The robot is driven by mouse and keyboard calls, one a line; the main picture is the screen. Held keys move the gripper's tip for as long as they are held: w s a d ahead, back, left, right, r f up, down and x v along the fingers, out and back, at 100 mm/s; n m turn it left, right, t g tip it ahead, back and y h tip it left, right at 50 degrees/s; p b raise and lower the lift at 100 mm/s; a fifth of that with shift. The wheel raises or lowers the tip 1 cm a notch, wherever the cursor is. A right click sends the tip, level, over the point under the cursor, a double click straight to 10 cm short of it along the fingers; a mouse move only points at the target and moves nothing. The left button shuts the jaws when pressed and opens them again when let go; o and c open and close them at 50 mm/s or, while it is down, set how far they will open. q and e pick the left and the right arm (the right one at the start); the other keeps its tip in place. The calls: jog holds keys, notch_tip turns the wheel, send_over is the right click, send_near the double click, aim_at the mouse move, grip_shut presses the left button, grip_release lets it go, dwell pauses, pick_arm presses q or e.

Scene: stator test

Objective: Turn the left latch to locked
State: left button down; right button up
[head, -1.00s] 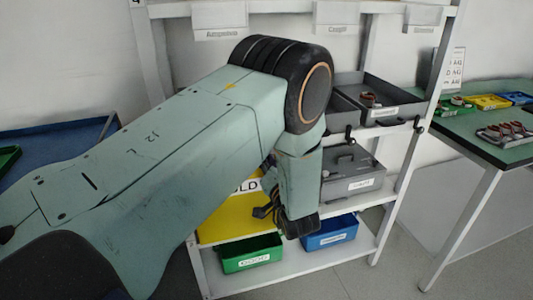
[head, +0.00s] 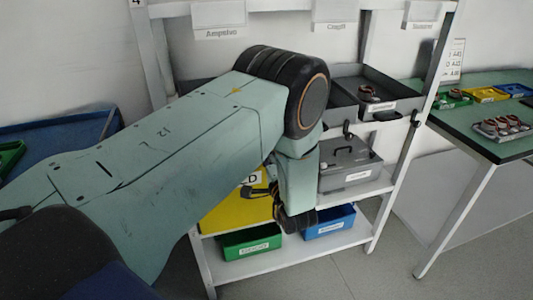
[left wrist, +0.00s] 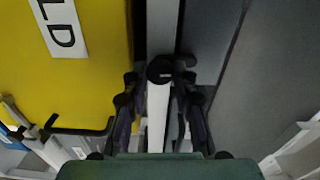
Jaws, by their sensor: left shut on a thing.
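In the left wrist view a black round knob with a short lever, apparently the left latch (left wrist: 160,69), sits between the fingertips of my left gripper (left wrist: 160,88), at the top of a pale upright strip. The gripper is shut on it; the contact itself is dark and hard to make out. In the head view my left arm crosses from the left, and its wrist end (head: 296,218) hangs in front of the shelf rack. The arm hides the latch there. My right gripper is in neither view.
A yellow panel with a HOLD label (left wrist: 66,28) lies left of the gripper. A grey lidded box (head: 350,170) stands to its right. Grey trays (head: 398,108) are above, green (head: 250,243) and blue (head: 330,222) bins below. A green-topped table (head: 480,119) stands at right.

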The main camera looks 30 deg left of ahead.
pick_arm(q)
jog(key=shift+r+m, duration=0.1)
jog(key=shift+m, duration=0.4)
jog(key=c, duration=1.1)
grip_release()
jog(key=shift+d, duration=0.1)
jog(key=v, duration=0.7)
jog(key=shift+s, duration=0.2)
